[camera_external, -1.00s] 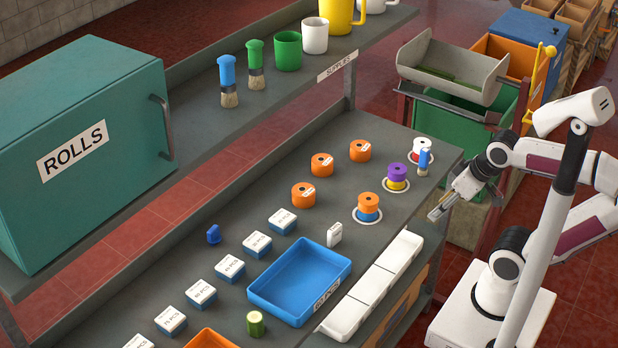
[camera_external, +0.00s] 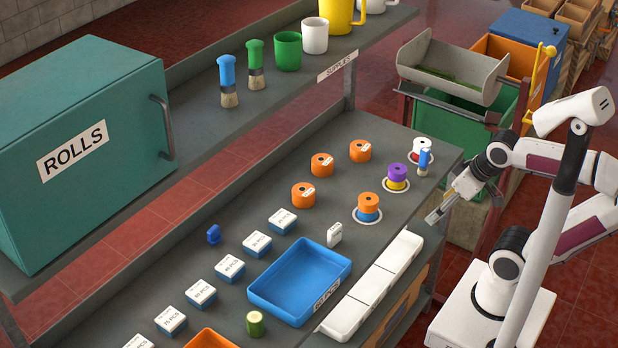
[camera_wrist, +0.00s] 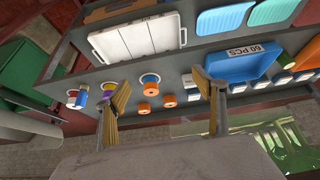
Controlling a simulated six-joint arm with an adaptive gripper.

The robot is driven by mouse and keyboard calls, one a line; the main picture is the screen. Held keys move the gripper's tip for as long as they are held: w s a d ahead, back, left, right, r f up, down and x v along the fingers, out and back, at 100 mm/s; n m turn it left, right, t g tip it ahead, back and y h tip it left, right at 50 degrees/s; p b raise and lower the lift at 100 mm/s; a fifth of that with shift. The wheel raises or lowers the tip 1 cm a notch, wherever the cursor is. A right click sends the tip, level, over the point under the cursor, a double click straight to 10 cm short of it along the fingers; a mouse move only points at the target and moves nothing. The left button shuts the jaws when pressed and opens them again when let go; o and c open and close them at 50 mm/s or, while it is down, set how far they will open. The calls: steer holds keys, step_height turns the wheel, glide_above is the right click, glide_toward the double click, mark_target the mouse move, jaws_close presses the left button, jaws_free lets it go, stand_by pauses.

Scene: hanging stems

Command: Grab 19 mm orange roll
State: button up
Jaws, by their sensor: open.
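Three orange rolls with white labels stand apart on the grey bench in the outside view: a near one (camera_external: 303,195), a middle one (camera_external: 322,165) and a far one (camera_external: 360,151). Their label print is too small to read. Another orange roll (camera_external: 368,201) sits on a blue one inside a white ring. Orange rolls also show between my fingers in the wrist view (camera_wrist: 169,101), at a distance. My gripper (camera_external: 434,216) is open and empty at the bench's right edge, apart from every roll; its spread fingers show in the wrist view (camera_wrist: 162,80).
A purple-over-yellow stack (camera_external: 397,177) and a red-and-white stack (camera_external: 421,148) stand toward the far right, with a blue-and-white item (camera_external: 424,162) close by. A blue tray (camera_external: 300,282) and white bins (camera_external: 372,287) lie nearer. The supplies shelf (camera_external: 300,90) overhangs behind.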

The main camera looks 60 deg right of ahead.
steer(key=shift+w, duration=0.1)
steer(key=w+a+t, duration=0.2)
steer(key=w, duration=1)
steer(key=m+t+h, duration=0.2)
steer(key=t, duration=0.3)
glide_toward(305, 188)
steer(key=shift+w+a+r, duration=0.15)
steer(key=shift+w+a, duration=0.2)
steer(key=shift+w, duration=0.15)
steer(key=shift+w+d+f, duration=0.35)
steer(key=shift+w+f, duration=0.15)
steer(key=shift+f, duration=0.15)
steer(key=shift+w+f, duration=0.1)
steer(key=shift+w, duration=0.05)
steer(key=shift+x, duration=1.1)
